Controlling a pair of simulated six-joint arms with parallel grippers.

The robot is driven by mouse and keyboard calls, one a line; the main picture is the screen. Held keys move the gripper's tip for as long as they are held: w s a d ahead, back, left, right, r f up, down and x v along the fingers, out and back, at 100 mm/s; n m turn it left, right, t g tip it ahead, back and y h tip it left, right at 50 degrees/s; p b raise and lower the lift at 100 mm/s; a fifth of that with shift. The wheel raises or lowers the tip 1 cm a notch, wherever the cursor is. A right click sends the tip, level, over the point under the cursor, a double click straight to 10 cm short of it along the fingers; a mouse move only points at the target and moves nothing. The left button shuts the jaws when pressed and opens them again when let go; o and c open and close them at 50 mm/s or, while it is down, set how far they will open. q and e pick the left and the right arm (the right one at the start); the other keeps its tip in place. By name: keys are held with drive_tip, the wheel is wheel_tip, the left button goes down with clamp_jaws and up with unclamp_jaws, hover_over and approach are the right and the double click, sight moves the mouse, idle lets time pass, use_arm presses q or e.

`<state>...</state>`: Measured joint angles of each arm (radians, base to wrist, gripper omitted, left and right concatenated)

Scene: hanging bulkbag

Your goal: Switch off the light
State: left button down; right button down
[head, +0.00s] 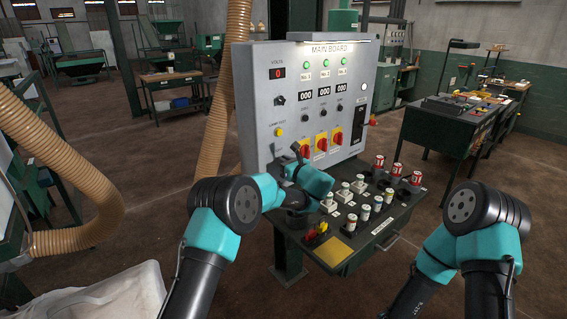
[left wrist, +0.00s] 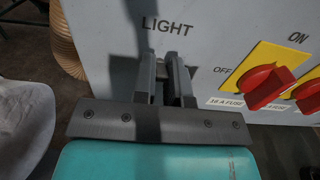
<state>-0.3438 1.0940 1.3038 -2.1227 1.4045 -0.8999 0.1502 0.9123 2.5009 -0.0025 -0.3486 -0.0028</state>
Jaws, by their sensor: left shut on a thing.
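The grey main board (head: 262,75) stands upright on a dark bench, with a bright strip lamp (head: 345,41) along its top edge. In the left wrist view the LIGHT label (left wrist: 167,26) is on the panel just above my left gripper (left wrist: 166,62). My left gripper also shows in the head view (head: 300,153), at the lower left of the panel. Its fingers are shut on the light switch, which they mostly hide. My right arm is at the right of the head view, but its gripper is out of frame.
Red rotary switches on yellow plates (head: 321,142) sit right of my left gripper; one also shows close in the left wrist view (left wrist: 268,84). A ribbed hose (head: 214,130) hangs left of the board.

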idle(0.8)
use_arm(q)
drive_tip(key=c, duration=1.2)
unclamp_jaws()
drive_tip(key=shift+o, duration=0.2)
drive_tip(key=shift+s+d, duration=0.1)
drive_tip(key=v, duration=1.7)
drive_tip(key=shift+s, duration=0.1)
drive_tip(key=shift+r, duration=0.25)
